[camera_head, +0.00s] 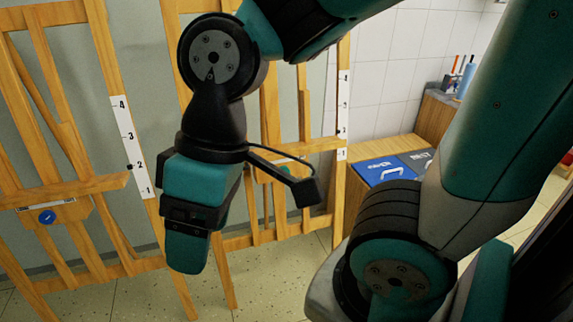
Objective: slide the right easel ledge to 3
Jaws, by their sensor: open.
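The right easel (346,62) is a wooden frame behind my arm, with a white number strip (343,108) on its right upright. Its ledge (322,145) crosses low, just above the 1 on the strip. A wooden block with a teal knob (286,165) shows under the ledge, partly covered by my arm. My gripper (188,252) hangs pointing down in front of the right easel's left side, left of the knob and apart from it. It is open and empty, though one finger hides the gap between the fingers.
The left easel (105,55) has a strip (130,147) marked 1 to 4, and its ledge (85,188) sits between 1 and 2. A wooden cabinet (357,190) with blue boxes (385,171) stands right of the right easel. Tiled floor shows below.

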